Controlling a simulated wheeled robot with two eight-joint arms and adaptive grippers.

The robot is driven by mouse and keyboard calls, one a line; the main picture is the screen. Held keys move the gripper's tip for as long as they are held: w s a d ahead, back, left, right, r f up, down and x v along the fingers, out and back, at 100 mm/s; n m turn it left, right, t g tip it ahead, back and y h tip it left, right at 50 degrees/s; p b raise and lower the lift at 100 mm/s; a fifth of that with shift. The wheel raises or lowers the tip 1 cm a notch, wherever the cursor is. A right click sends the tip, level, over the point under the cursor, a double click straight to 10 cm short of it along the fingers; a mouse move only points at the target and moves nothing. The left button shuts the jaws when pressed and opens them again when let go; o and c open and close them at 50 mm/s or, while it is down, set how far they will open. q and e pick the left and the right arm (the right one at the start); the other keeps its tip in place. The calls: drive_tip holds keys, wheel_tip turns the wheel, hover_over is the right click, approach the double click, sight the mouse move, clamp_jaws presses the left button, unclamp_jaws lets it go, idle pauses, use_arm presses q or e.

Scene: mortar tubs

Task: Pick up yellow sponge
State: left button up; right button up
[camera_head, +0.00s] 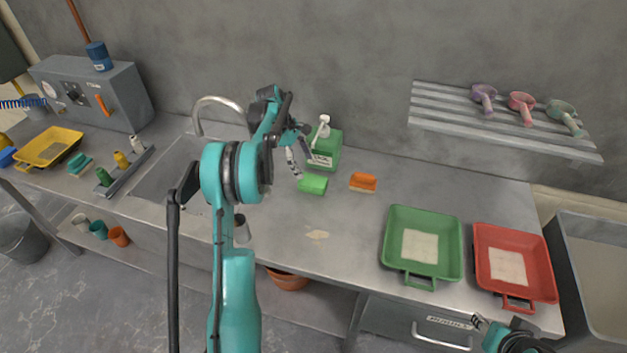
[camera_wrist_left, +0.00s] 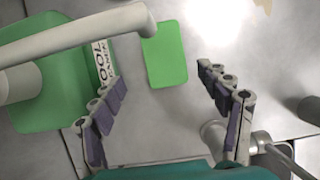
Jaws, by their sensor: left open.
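I make out no plainly yellow sponge in either view. A bright green sponge-like block (camera_head: 313,184) lies on the counter in front of the green bottle; it also shows in the left wrist view (camera_wrist_left: 164,55). An orange block with a paler lower edge (camera_head: 363,182) lies to its right. My left gripper (camera_head: 298,156) is above and just behind the green block. In the left wrist view its open, empty fingers (camera_wrist_left: 162,80) are spread on either side below the block. My right gripper (camera_head: 482,323) is at the bottom right, its jaws too small to judge.
A green pump bottle (camera_head: 326,150) stands close beside my left gripper. The sink and tap (camera_head: 215,102) are to the left. Green (camera_head: 452,245) and red (camera_head: 540,264) trays stand to the right. A yellow tray (camera_head: 66,137) is at far left. The counter's middle is mostly clear.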

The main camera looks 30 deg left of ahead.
sight(312, 180)
use_arm(q)
drive_tip(key=shift+s+d+f+b, duration=0.15)
drive_tip(key=shift+d+f+b, duration=0.3)
drive_tip(key=shift+d+f, duration=0.5)
drive_tip(key=b+x, duration=0.1)
drive_tip(key=x, duration=0.3)
drive_tip(key=shift+a+b, duration=0.15)
drive_tip(key=shift+b, duration=0.15)
drive_tip(key=shift+d+f, duration=0.2)
drive_tip(key=shift+f, duration=0.45)
drive_tip(key=c, duration=0.8)
